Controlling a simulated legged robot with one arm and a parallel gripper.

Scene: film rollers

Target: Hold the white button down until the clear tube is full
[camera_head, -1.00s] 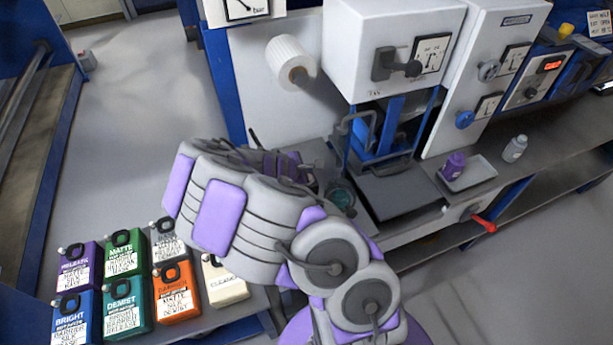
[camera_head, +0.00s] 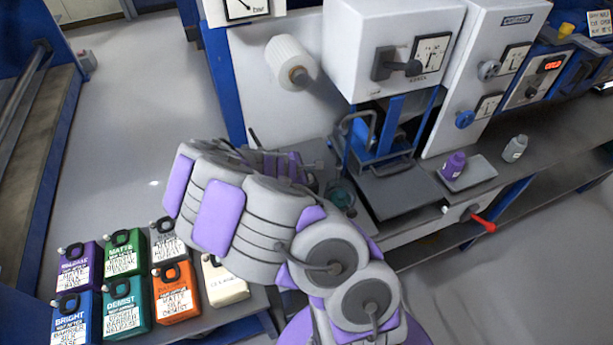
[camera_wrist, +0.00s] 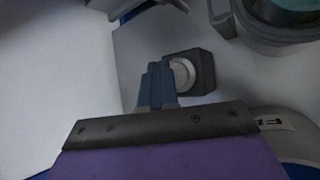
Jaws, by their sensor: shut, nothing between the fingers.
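The white button (camera_wrist: 180,74) is a pale round disc in a dark square housing (camera_wrist: 203,72) in the wrist view. My gripper (camera_wrist: 157,75) is shut and empty, with its blue-grey fingertips at the button's left edge, covering part of it. I cannot tell whether the tips press on it or only hover in front. In the head view my arm hides the button and the fingertips. I cannot make out a clear tube with certainty in either view.
A grey round holder with a teal top (camera_wrist: 290,12) is close by at the wrist view's upper right. In the head view, a press with a blue frame (camera_head: 385,140) stands behind my arm. Several labelled canisters (camera_head: 122,252) are at lower left. A purple bottle (camera_head: 453,165) is at right.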

